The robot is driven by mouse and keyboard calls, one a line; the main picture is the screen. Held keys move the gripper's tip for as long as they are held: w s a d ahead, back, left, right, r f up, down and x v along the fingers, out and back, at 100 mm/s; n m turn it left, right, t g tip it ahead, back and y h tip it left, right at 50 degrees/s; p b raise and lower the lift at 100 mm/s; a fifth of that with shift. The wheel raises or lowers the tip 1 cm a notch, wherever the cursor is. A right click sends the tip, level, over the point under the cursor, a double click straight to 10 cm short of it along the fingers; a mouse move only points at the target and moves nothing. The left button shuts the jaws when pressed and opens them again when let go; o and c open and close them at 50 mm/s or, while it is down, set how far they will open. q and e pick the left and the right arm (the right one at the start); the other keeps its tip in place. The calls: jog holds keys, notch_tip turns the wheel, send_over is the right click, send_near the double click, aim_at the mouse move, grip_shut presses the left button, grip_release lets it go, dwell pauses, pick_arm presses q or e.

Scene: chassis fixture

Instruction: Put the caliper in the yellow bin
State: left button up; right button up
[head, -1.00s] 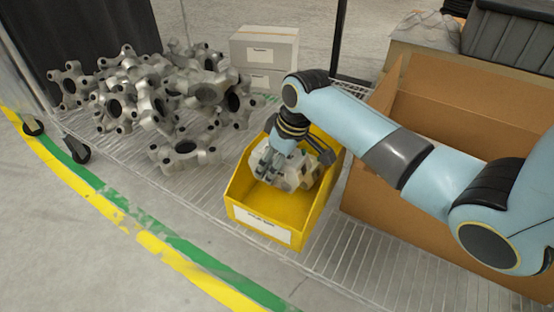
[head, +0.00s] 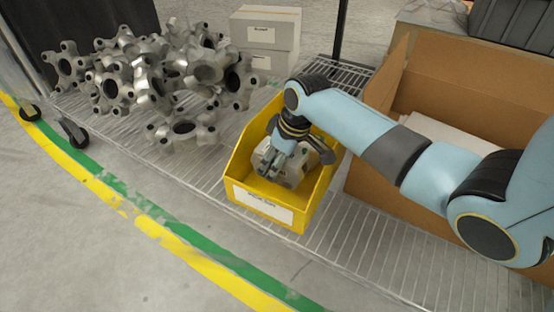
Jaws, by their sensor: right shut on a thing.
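The yellow bin (head: 240,194) stands on the wire shelf with a white label on its front. The caliper (head: 292,175), a grey cast-metal part, is inside the bin's walls. My right gripper (head: 272,168) reaches down into the bin from above and is shut on the caliper. The gripper and wrist hide part of the caliper. I cannot tell whether the caliper touches the bin floor. My left gripper is not in view.
A pile of similar grey metal parts (head: 150,80) lies on the wire shelf (head: 345,245) to the left. White boxes (head: 265,35) stand behind the bin. A large open cardboard box (head: 375,160) is close on the right, under my right arm.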

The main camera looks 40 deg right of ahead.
jog(key=shift+f, duration=0.4)
jog(key=shift+f, duration=0.1)
jog(key=o, duration=1.8)
